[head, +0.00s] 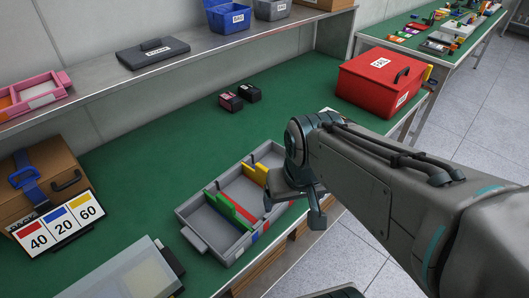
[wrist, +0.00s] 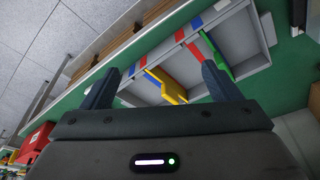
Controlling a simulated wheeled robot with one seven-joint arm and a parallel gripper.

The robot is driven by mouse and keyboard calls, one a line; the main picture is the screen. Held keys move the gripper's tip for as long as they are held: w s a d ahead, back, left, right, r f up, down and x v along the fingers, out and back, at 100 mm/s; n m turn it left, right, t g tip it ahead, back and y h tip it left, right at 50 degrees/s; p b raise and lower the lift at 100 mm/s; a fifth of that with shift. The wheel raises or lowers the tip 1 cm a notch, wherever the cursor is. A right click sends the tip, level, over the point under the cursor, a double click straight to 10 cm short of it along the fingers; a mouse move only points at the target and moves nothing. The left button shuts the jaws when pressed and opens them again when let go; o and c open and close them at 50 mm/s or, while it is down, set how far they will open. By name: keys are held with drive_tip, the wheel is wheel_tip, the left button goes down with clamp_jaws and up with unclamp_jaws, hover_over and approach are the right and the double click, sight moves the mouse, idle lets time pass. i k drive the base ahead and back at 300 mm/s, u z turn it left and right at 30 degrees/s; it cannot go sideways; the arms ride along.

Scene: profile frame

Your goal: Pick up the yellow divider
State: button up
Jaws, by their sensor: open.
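The yellow divider (head: 257,174) stands in the grey tray (head: 196,230), toward the tray's right end. It is partly hidden by my gripper (head: 293,212) in the head view. In the wrist view the yellow divider (wrist: 172,92) appears between the two fingers of my gripper (wrist: 160,68), beyond their tips. My gripper is open and empty, with its fingers apart from the divider. A green divider (head: 235,210) and a red divider (wrist: 207,44) stand together further left in the tray. A blue piece (wrist: 152,77) shows beside the yellow divider.
A red box (head: 375,82) stands at the bench's right end. Two small dark blocks (head: 240,97) lie behind the tray. A number sign (head: 60,227) and a brown case (head: 45,180) are at the left. The green bench top behind the tray is mostly clear.

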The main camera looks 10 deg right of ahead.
sight(260, 174)
drive_tip(key=u, duration=1.9)
drive_tip(key=k, duration=1.85)
drive_tip(key=z, duration=0.9)
drive_tip(key=i, duration=1.7)
